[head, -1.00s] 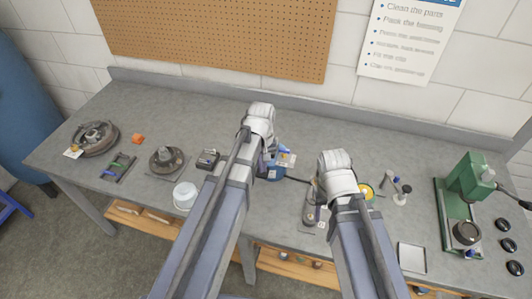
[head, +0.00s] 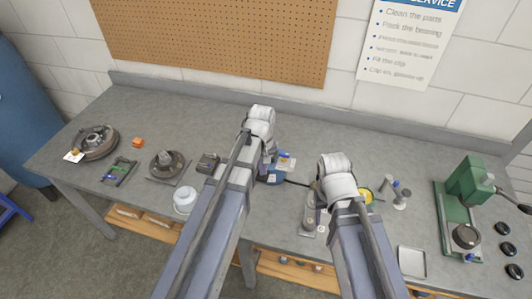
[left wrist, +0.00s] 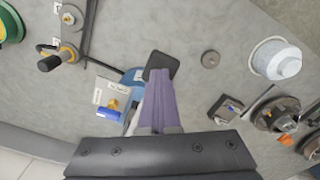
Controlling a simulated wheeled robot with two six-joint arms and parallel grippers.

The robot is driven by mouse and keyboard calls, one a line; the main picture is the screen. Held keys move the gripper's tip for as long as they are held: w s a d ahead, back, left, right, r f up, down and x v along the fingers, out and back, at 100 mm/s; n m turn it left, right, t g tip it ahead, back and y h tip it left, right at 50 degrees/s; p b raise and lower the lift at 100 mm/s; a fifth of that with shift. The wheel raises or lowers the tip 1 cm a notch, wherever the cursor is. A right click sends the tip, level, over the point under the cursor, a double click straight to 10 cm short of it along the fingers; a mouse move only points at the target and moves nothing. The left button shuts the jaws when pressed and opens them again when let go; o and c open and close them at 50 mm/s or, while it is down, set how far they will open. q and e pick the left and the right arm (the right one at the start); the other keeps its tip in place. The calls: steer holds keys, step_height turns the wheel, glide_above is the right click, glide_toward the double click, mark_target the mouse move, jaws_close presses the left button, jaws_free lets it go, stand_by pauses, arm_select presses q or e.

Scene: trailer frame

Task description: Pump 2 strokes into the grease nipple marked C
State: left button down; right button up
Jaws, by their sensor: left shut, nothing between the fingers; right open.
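No letter C is readable.
A white tub (head: 185,200), a flanged hub (head: 167,165) and a brake drum (head: 95,142) stand on the left. Bare bench lies behind the arms.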

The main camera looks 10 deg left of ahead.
arm_select(q)
steer(key=shift+w+r+p, duration=0.2)
steer(key=shift+r+p, duration=0.65)
steer(key=shift+r, duration=0.1)
steer(key=shift+w+r+p, duration=0.2)
steer(key=shift+r+p, duration=0.6)
steer(key=shift+r, duration=0.15)
steer(key=shift+w+r+p, duration=0.2)
steer(key=shift+r+p, duration=0.65)
steer(key=shift+r, duration=0.1)
steer(key=shift+f, duration=0.15)
steer(key=shift+s+f+b, duration=0.2)
steer(key=shift+f+b, duration=0.35)
steer(key=shift+b, duration=0.1)
steer(key=shift+s+f+b, duration=0.15)
steer(key=shift+f+b, duration=0.4)
steer(key=shift+b, duration=0.05)
steer(key=shift+f, duration=0.1)
steer(key=shift+s+f+b, duration=0.15)
steer(key=shift+f+b, duration=0.95)
steer(key=shift+b, duration=0.1)
steer(key=shift+f, duration=0.1)
